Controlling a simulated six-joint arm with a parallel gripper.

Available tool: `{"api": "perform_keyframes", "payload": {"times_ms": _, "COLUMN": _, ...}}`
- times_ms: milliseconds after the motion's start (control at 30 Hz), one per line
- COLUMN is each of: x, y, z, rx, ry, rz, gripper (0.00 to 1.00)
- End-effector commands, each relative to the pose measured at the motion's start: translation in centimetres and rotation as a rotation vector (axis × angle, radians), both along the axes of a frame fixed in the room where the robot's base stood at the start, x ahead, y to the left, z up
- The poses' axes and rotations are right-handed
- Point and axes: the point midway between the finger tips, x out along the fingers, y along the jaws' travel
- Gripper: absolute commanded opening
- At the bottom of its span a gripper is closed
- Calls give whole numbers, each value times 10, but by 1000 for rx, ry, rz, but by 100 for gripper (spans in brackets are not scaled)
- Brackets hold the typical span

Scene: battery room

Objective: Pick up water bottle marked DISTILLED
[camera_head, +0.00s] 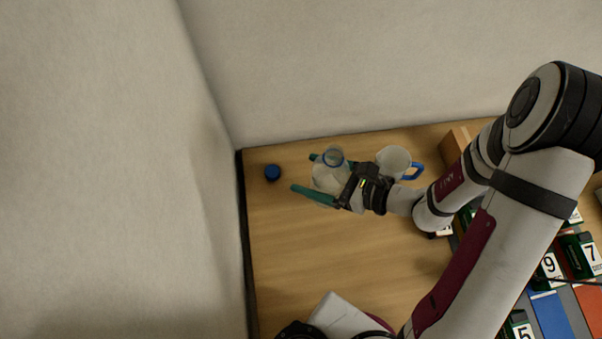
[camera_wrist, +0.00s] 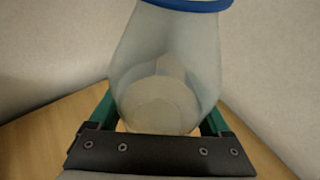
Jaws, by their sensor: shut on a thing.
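A clear bottle (camera_head: 327,177) with an open top and a blue ring at its neck stands near the back left of the wooden table. My gripper (camera_head: 304,173) is shut on this bottle, with one teal finger on each side. In the wrist view the bottle (camera_wrist: 170,50) fills the space between the fingers and its blue ring shows at the top edge. No DISTILLED marking is readable on it, and I cannot tell whether its base touches the table.
A blue cap (camera_head: 272,172) lies on the table (camera_head: 310,255) left of the bottle. Numbered dark green blocks (camera_head: 583,253) and a cardboard box (camera_head: 456,143) are at the right. Walls border the left and back.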

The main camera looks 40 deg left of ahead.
Motion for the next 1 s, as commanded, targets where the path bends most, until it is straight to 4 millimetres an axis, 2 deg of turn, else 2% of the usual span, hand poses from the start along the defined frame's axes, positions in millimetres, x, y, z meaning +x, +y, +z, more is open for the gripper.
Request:
{"api": "perform_keyframes", "payload": {"times_ms": 300, "x": 19, "y": -42, "z": 27, "rx": -1, "ry": -4, "rz": -4, "gripper": 4}}
{"api": "perform_keyframes", "payload": {"times_ms": 500, "x": 26, "y": -62, "z": 40, "rx": -1, "ry": -3, "rz": -1, "gripper": 4}}
{"api": "perform_keyframes", "payload": {"times_ms": 733, "x": 32, "y": -75, "z": 49, "rx": 0, "ry": -2, "rz": -1, "gripper": 4}}
{"api": "perform_keyframes", "payload": {"times_ms": 1000, "x": 34, "y": -80, "z": 52, "rx": -1, "ry": -1, "rz": 0, "gripper": 4}}
